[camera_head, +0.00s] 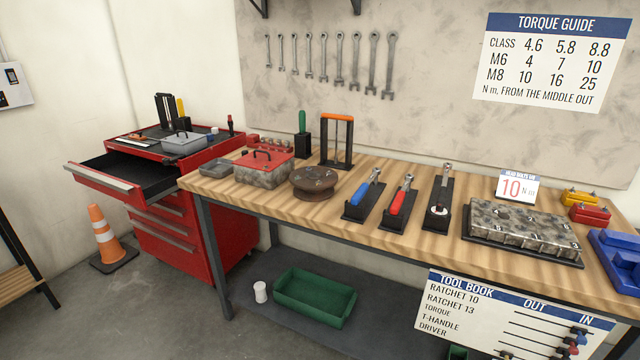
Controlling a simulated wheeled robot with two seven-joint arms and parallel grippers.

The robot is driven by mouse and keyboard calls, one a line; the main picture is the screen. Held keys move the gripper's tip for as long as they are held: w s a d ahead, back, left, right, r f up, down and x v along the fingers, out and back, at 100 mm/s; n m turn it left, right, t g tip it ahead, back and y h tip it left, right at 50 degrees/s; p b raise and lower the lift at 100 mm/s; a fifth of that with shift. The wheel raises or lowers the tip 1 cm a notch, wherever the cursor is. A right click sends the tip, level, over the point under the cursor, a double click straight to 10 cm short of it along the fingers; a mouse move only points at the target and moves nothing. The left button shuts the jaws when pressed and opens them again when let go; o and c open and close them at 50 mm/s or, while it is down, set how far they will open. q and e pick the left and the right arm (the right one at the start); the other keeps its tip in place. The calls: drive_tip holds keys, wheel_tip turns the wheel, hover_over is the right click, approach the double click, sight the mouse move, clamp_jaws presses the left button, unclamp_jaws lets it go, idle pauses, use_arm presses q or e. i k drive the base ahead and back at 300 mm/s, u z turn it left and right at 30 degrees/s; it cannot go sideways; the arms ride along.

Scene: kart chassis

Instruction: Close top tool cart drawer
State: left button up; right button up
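The red tool cart (235,232) stands on the floor at the left, beside the end of the workbench. Its top drawer (105,187) is pulled out toward the left front, with a dark, empty-looking inside and a light metal handle strip along its front. The lower drawers (165,236) look shut. Neither of my grippers shows in the head view, and nothing touches the drawer.
The wooden workbench (330,215) fills the middle and right, its left end close to the cart. An orange traffic cone (104,236) stands on the floor below the drawer's front. Several tools and a grey box (183,143) sit on the cart top.

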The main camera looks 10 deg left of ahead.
sight(139, 182)
drive_tip(key=u, duration=1.7)
